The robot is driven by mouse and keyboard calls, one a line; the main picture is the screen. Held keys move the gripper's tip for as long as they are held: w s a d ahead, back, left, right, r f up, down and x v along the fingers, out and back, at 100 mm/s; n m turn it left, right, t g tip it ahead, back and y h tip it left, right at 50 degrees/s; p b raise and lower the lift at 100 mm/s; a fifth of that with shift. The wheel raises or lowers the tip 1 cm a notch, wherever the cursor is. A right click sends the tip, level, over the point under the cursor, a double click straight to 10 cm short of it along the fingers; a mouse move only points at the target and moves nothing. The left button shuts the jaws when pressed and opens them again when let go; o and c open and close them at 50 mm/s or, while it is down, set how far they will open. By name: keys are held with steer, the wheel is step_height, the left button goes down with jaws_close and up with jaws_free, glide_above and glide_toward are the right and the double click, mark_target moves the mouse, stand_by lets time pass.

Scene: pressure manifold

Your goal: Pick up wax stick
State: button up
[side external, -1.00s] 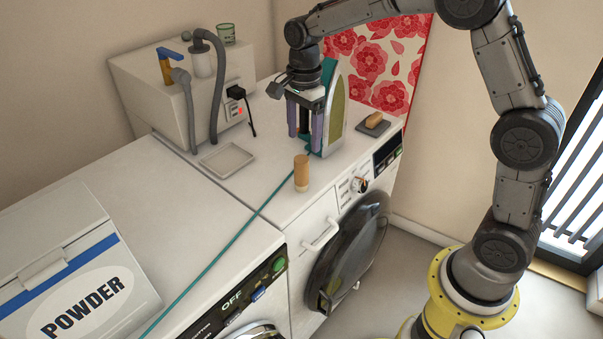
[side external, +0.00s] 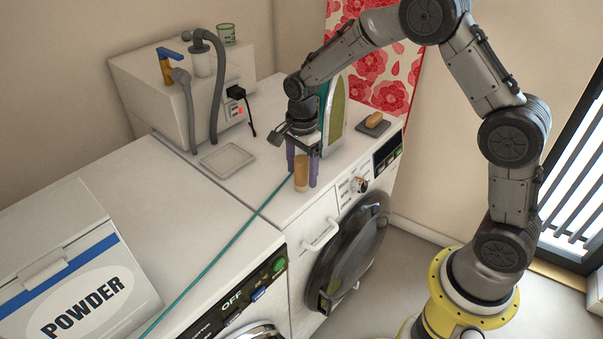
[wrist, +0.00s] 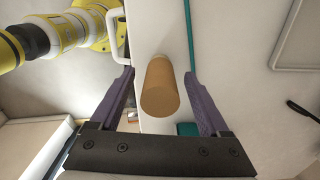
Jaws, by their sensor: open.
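The wax stick (side external: 301,174) is a tan cylinder standing upright on the white machine top near its front edge. In the wrist view the wax stick (wrist: 159,85) shows between the two purple fingers, with a gap on each side. My gripper (side external: 302,178) is open and points down, with its fingers either side of the stick in the side view. The wrist view shows my gripper (wrist: 160,85) empty, apart from the stick standing between its fingers. I cannot tell the exact height of the fingertips.
A teal cord (side external: 232,243) runs along the machine top beside the stick. An upright iron (side external: 337,108) stands close behind my gripper. A shallow tray (side external: 227,160) lies to the left, and a soap dish (side external: 373,127) to the right. A powder box (side external: 75,270) stands front left.

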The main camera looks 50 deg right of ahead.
jaws_close()
stand_by(0.3)
steer(key=shift+r, duration=0.2)
